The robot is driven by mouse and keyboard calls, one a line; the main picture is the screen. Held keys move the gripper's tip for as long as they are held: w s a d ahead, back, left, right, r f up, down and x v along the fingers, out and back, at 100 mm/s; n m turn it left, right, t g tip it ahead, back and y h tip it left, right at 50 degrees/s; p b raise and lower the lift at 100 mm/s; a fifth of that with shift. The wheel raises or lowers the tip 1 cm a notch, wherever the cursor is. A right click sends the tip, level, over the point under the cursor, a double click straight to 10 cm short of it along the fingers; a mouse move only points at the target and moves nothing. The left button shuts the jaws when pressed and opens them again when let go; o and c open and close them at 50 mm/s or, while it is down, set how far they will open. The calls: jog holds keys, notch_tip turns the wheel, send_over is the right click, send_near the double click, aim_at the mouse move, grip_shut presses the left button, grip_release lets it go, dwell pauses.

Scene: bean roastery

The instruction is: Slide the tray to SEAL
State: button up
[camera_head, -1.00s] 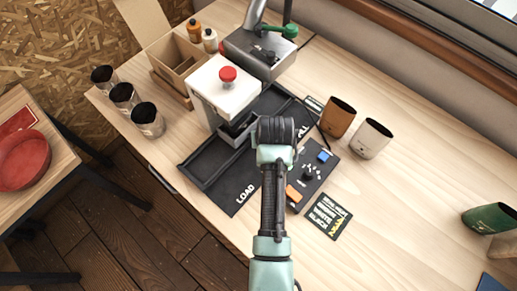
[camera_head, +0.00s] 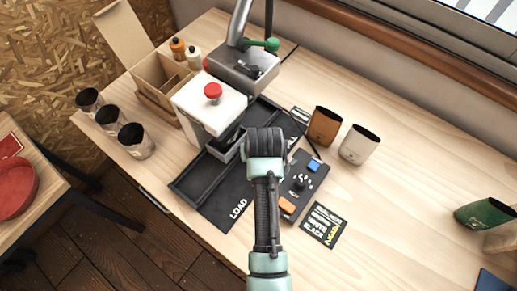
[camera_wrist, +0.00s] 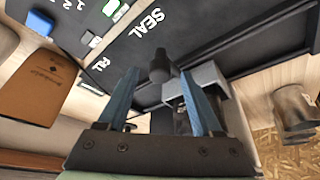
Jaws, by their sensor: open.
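The small grey tray (camera_head: 228,148) sits in a long black track (camera_head: 192,186), partly under the white sealing machine (camera_head: 208,108). My arm hides part of it. In the wrist view the grey tray (camera_wrist: 208,76) has a dark knob (camera_wrist: 160,66) on its near side. My gripper (camera_wrist: 158,82) is open, with its two blue fingers on either side of the knob. I cannot tell whether either finger touches it. The SEAL label (camera_wrist: 145,22) shows near the track in the wrist view. The LOAD label (camera_head: 238,208) is at the track's front end.
A black control panel (camera_head: 300,184) with orange and blue buttons lies right of my arm. A brown pouch (camera_head: 323,126) and a white pouch (camera_head: 359,145) stand behind it. Several dark-topped cups (camera_head: 136,141) line the left edge. The table's right side is mostly clear.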

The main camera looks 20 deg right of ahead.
jog(key=v, duration=1.2)
jog(key=shift+b, duration=0.3)
